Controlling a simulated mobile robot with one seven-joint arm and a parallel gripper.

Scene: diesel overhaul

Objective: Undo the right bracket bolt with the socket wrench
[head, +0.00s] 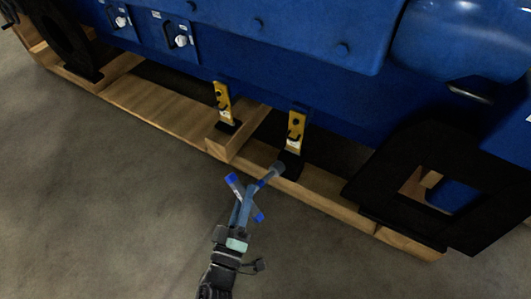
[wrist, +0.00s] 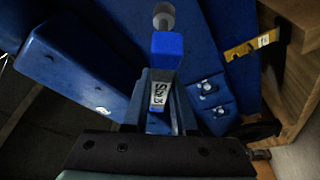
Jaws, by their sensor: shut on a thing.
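My gripper (head: 246,198) is shut on the socket wrench (head: 264,182), which has blue ends and a grey socket. In the head view the socket end points up and right, close to the dark foot of the right yellow bracket (head: 296,130). I cannot tell whether it touches anything. A dark round spot and a pale patch show on that bracket; the bolt itself is not clear. In the wrist view the wrench's blue labelled part (wrist: 166,55) sits between my fingers, its grey socket beyond. One yellow bracket (wrist: 250,47) shows there; I cannot tell which.
The left yellow bracket (head: 222,100) stands beside the right one. The large blue engine (head: 300,40) rests over a wooden pallet (head: 160,108). A black support frame (head: 400,185) stands at right. The grey floor in front is clear.

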